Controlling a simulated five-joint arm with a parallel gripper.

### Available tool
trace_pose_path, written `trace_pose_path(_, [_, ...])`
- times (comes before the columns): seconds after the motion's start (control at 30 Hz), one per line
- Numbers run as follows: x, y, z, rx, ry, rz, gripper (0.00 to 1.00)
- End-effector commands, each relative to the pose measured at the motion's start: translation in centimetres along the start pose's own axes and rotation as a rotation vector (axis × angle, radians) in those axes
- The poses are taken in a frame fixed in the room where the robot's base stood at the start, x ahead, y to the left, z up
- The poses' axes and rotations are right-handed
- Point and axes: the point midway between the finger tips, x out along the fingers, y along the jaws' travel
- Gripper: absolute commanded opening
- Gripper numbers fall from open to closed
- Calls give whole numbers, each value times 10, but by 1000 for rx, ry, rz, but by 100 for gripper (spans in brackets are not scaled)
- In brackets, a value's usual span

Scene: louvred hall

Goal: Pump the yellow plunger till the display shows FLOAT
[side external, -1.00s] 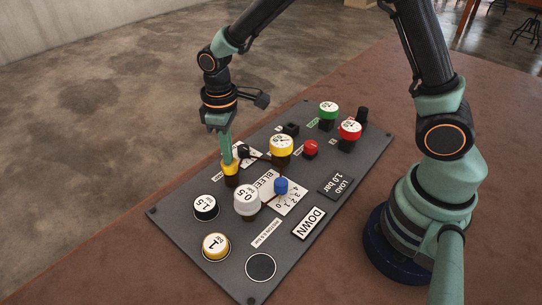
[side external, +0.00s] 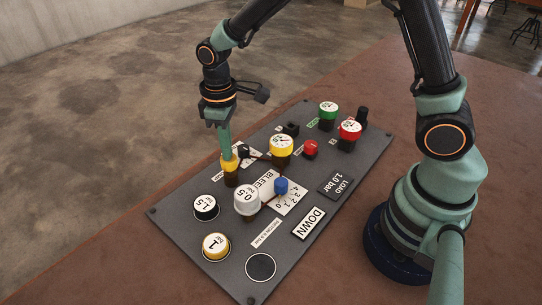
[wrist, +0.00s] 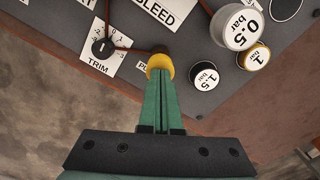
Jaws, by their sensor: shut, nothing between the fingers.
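The yellow plunger (side external: 229,164) stands up from the dark panel on its dark stem. It also shows in the wrist view (wrist: 159,63). My gripper (side external: 226,155) is shut with nothing between its fingers. Its fingertips are on or just above the yellow cap; any small gap is hard to tell. The fingers hide part of the cap in the wrist view. The display (side external: 309,223) reads DOWN, near the panel's right edge.
The panel (side external: 180,222) also carries a LOAD 1.0 bar plate (side external: 337,187), a blue knob (side external: 281,187), a TRIM dial (wrist: 103,47), a white 0.5 bar weight (side external: 247,200), a black 1.5 bar weight (side external: 206,208), and green, red and yellow gauge-like caps. The brown tabletop around is clear.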

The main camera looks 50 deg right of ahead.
Motion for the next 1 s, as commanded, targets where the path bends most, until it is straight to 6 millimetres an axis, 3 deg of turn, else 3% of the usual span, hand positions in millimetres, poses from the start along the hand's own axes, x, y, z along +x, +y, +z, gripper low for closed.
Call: trace_pose_path(1.0, [15, 0, 0, 0, 0, 0, 0])
